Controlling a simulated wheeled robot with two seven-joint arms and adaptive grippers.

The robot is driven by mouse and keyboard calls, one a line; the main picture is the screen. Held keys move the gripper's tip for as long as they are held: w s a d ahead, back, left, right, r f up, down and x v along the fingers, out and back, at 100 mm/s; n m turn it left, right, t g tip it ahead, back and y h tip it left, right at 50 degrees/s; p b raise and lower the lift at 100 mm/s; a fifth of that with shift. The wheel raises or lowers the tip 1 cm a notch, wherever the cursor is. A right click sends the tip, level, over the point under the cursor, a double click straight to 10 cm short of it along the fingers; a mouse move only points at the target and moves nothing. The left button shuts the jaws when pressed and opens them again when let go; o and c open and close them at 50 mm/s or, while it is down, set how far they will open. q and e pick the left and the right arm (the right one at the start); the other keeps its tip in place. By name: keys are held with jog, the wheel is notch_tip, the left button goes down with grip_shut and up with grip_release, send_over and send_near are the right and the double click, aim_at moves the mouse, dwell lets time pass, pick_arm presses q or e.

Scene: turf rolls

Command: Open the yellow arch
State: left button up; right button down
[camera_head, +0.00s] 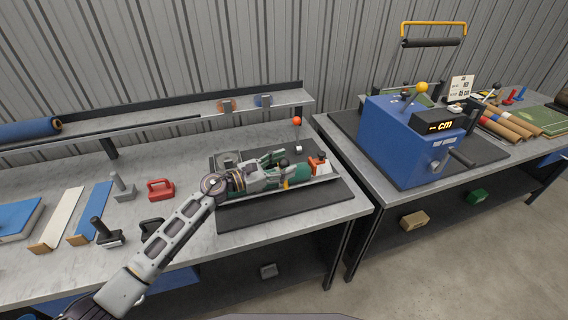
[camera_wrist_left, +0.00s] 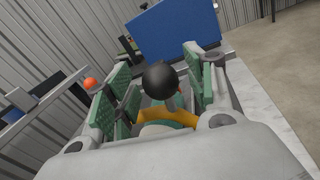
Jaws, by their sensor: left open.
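A small yellow part (camera_wrist_left: 172,117), seemingly the yellow arch, shows low between my left gripper's fingers in the left wrist view. A black ball knob (camera_wrist_left: 160,80) stands just beyond it, also between the fingers. In the head view only a bit of yellow (camera_head: 284,184) shows beside the fingers, and the knob (camera_head: 284,162) is small. My left gripper (camera_head: 280,168) is open, low over the fixture on the black mat (camera_head: 290,211). Its green-padded fingers (camera_wrist_left: 158,68) stand either side of the knob; contact cannot be told. The gripper hides much of the fixture. My right gripper is not in view.
An orange-red block (camera_head: 318,165) sits at the fixture's right end. A red ball (camera_head: 297,121) stands behind it. A blue machine (camera_head: 405,140) with a yellow-knobbed lever is on the right table. A shelf (camera_head: 200,112) runs behind.

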pick_arm(q)
jog(key=shift+w+d, duration=0.1)
jog(key=shift+d, duration=0.1)
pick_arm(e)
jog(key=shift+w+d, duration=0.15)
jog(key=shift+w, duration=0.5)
pick_arm(q)
jog(key=c, duration=0.7)
grip_shut()
jog(key=shift+r, duration=0.2)
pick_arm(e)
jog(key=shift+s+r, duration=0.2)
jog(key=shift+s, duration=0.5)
